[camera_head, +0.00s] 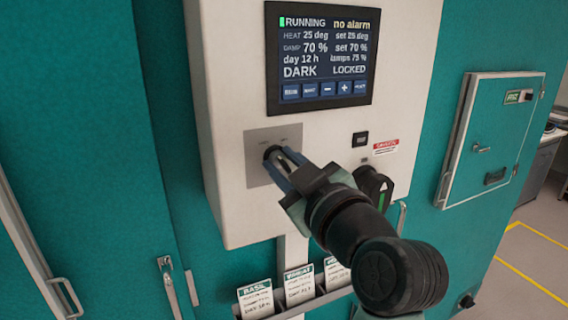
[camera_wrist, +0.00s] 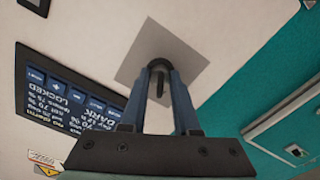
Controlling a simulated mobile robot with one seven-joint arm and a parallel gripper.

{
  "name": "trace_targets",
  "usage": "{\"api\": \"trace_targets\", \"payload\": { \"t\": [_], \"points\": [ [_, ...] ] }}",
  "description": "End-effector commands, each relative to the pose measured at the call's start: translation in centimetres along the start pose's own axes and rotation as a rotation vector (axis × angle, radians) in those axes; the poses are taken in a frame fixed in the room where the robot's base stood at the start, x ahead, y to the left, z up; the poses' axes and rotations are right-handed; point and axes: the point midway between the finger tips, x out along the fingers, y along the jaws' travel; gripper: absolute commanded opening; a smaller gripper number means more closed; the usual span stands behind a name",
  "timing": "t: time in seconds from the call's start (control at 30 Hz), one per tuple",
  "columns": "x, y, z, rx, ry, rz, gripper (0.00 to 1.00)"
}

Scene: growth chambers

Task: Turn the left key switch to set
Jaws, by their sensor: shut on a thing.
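The left key switch (camera_head: 270,152) is a dark round lock on a grey square plate (camera_head: 257,172), below the display on the white control box. My gripper (camera_head: 283,163) is at the plate, with its two blue fingers shut on the key. In the wrist view my gripper (camera_wrist: 160,75) reaches the grey plate (camera_wrist: 188,55), and the dark key (camera_wrist: 158,84) shows between the fingertips. The labels on the plate are too small to read. The display (camera_head: 322,55) reads RUNNING, no alarm, DARK and LOCKED.
A small black switch (camera_head: 360,139) and a red-white label (camera_head: 386,147) are right of the plate. A black handle with a green mark (camera_head: 375,186) is partly behind my wrist. Several seed cards (camera_head: 299,285) stand below. A teal door (camera_head: 490,135) is at right.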

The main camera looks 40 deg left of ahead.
Motion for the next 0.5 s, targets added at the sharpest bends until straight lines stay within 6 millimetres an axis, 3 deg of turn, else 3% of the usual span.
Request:
{"api": "trace_targets", "payload": {
  "t": [0.5],
  "points": [
    [0.01, 0.08, -0.08, 0.359, 0.001, 0.000, 0.00]
  ]
}}
